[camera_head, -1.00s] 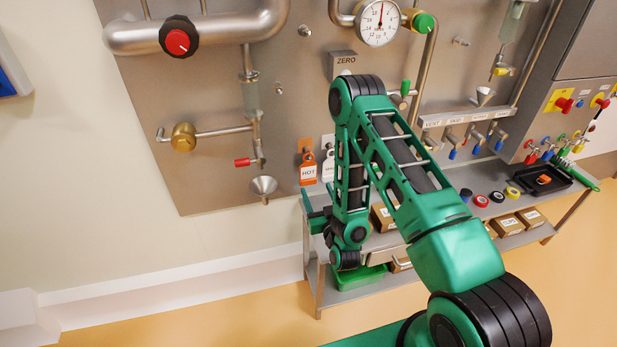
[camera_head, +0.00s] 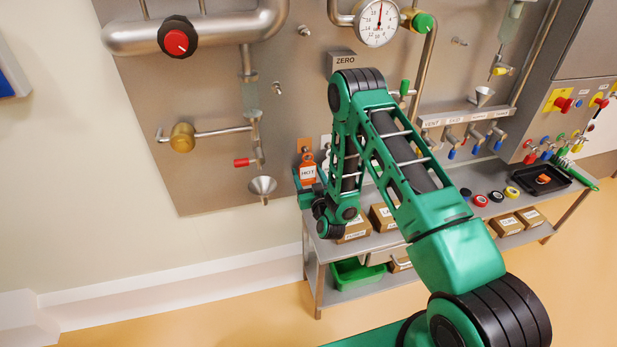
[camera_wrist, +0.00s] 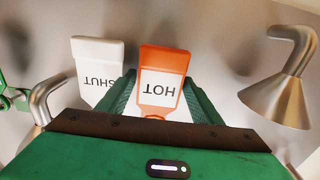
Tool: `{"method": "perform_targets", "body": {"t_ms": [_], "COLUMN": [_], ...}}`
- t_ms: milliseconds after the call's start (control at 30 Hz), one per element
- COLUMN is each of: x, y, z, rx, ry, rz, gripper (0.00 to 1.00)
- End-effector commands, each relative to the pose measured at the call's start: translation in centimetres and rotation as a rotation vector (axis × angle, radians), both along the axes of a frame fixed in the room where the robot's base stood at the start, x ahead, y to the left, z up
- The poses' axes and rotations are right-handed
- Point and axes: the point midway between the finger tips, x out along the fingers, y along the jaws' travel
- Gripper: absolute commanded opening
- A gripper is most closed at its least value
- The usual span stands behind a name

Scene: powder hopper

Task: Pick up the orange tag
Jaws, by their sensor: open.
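The orange tag (camera_head: 308,171) marked HOT hangs on the steel panel, left of my arm. In the wrist view the orange tag (camera_wrist: 163,56) shows upside down, with a white label. My gripper (camera_wrist: 160,80) is open, with one green finger on each side of the tag. I cannot tell whether either finger touches it. In the head view my gripper (camera_head: 305,190) is at the tag's lower end, partly hidden by my arm. A white tag (camera_wrist: 97,60) marked SHUT hangs beside the orange one, close to one finger.
A steel funnel (camera_wrist: 277,95) is near my gripper in the wrist view; it is left of the tags in the head view (camera_head: 263,186). Below is a steel bench with boxes (camera_head: 382,217), tape rolls and a black tray (camera_head: 541,181). A green bin (camera_head: 357,272) is underneath.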

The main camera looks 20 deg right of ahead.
Motion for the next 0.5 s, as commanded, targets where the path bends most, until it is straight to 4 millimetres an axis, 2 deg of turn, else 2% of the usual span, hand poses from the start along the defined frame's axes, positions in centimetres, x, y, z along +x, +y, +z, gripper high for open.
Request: {"method": "perform_targets", "body": {"t_ms": [233, 367, 500], "x": [0.14, 0.12, 0.12], "y": [0.03, 0.03, 0.03], "z": [-0.01, -0.01, -0.01], "rx": [0.000, 0.000, 0.000], "ry": [0.001, 0.001, 0.001], "rz": [0.000, 0.000, 0.000], "gripper": [0.59, 0.28, 0.28]}}
